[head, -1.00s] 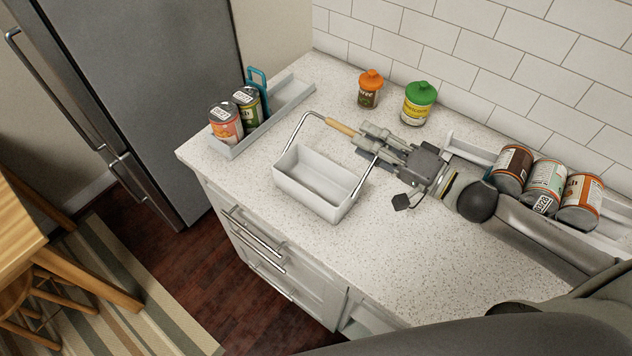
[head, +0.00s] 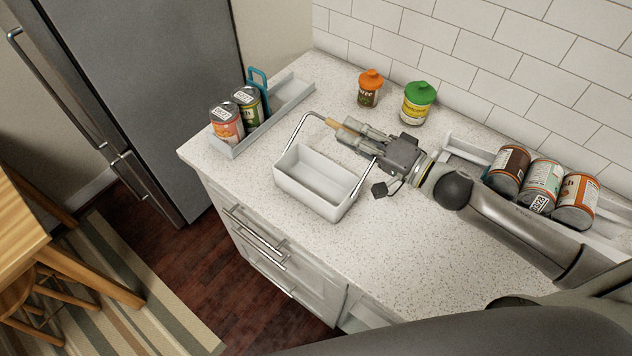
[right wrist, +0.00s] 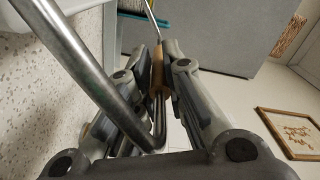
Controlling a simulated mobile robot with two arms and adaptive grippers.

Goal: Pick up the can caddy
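The can caddy (head: 318,190) is an empty white open box standing upright on the counter. Its metal bail handle stands up over it, with a wooden grip (head: 338,127) at the top. My right gripper (head: 345,131) is at the right end of this grip, its fingers on either side. In the right wrist view the wooden grip (right wrist: 157,72) runs between the open fingers (right wrist: 158,60), and a metal handle bar (right wrist: 80,70) crosses close to the camera at left. Contact between fingers and grip is unclear. My left gripper is not in view.
A grey tray (head: 292,101) with two cans (head: 227,124) and a blue handle stands left of the caddy. Orange-lidded (head: 369,88) and green-lidded (head: 418,103) jars stand at the back. The counter's front is clear.

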